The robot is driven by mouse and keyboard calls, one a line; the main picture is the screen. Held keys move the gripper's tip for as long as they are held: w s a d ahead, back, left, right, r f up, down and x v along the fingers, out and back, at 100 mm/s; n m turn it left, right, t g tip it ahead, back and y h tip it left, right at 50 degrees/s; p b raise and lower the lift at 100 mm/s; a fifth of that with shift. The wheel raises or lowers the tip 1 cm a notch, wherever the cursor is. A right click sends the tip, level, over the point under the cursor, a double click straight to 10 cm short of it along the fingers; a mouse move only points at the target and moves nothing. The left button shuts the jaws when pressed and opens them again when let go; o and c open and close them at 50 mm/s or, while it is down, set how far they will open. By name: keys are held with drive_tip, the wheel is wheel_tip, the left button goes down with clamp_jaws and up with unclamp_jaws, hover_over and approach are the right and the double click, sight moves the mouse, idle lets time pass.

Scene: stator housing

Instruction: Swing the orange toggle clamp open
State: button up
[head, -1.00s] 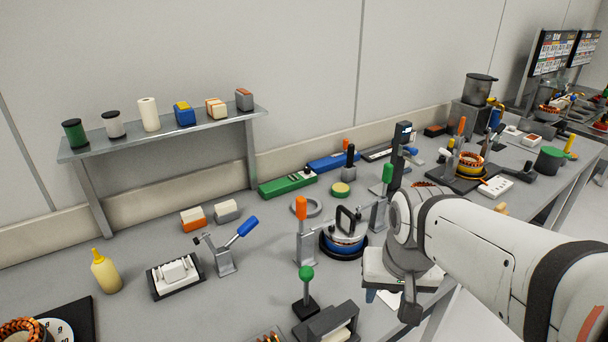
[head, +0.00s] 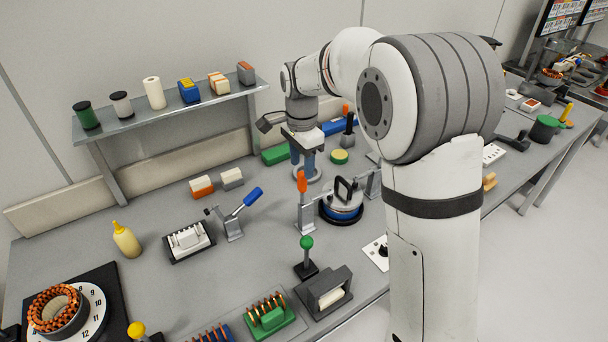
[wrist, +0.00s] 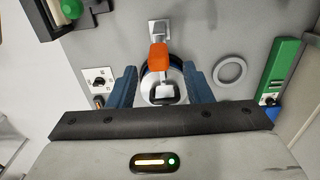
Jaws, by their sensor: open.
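The orange toggle clamp (head: 302,184) stands upright at the left side of a round black-and-blue fixture (head: 342,213) with a dark loop handle on top. In the wrist view its orange handle (wrist: 158,57) shows between my fingers, in front of part of the round fixture. My gripper (head: 303,170) points down just above and behind the orange handle in the head view. In the wrist view my gripper (wrist: 161,74) has its two blue fingers wide apart, with a gap on each side of the handle. I cannot tell the height gap exactly.
A blue-handled clamp (head: 236,218) stands to the left, and a green-knobbed post (head: 306,256) stands in front. A grey ring (wrist: 229,71) and a green box (wrist: 284,66) lie at the right in the wrist view. My arm hides much of the right bench.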

sight(302, 173)
drive_tip(key=shift+f+p, duration=0.35)
drive_tip(key=shift+f, duration=2.45)
drive_tip(key=shift+c, duration=0.5)
drive_tip(key=shift+r, duration=0.1)
clamp_jaws()
